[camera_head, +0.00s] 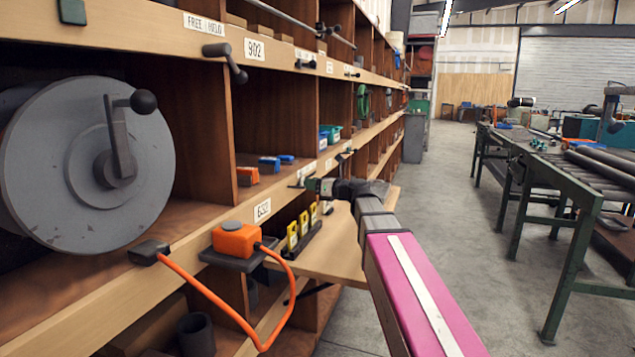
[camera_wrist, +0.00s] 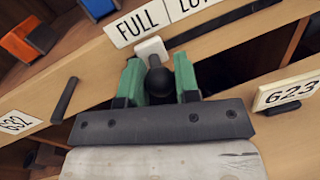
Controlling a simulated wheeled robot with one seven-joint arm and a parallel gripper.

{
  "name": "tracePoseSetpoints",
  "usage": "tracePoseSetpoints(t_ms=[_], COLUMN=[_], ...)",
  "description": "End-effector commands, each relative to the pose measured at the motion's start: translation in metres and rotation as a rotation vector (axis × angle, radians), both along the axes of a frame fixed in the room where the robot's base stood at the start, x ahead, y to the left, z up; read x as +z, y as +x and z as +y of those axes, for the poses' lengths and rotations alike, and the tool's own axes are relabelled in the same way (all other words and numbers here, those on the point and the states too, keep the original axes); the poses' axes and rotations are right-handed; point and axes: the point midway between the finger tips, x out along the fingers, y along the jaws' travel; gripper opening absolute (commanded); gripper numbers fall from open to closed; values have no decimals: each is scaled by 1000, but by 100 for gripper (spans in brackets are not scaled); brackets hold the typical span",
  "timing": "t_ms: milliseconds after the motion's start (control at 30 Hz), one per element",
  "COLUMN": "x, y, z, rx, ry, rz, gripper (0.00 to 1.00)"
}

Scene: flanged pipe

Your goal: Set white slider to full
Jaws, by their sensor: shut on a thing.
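In the wrist view, the white slider (camera_wrist: 151,48) is a small white block on the wooden shelf edge, with a round black knob (camera_wrist: 158,81) in front of it. It sits just below the right end of the FULL label (camera_wrist: 138,24). A dark slot runs from it up to the right. My gripper (camera_wrist: 160,80) has its green fingers on both sides of the black knob and is shut on it. In the head view, my gripper (camera_head: 314,185) is at the shelf edge beyond the 632 label. The slider cannot be made out there.
An orange box (camera_head: 237,240) with an orange cable and several yellow pieces (camera_head: 301,229) lie near my arm. A large grey reel (camera_head: 88,163) with a crank fills the left. The aisle floor (camera_head: 455,225) on the right is clear.

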Motion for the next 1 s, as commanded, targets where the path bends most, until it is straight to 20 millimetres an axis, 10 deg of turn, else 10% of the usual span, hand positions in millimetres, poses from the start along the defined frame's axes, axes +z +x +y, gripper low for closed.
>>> tracePoseSetpoints(t_ms=[267,300,367,1000], x=[-1,-1,-1,0], y=[-7,-7,-7,-33], z=[3,3,3,-39], rx=[10,11,11,2], ry=[-2,-2,-2,-1], rz=[1,1,1,-1], gripper=[0,36,54,54])
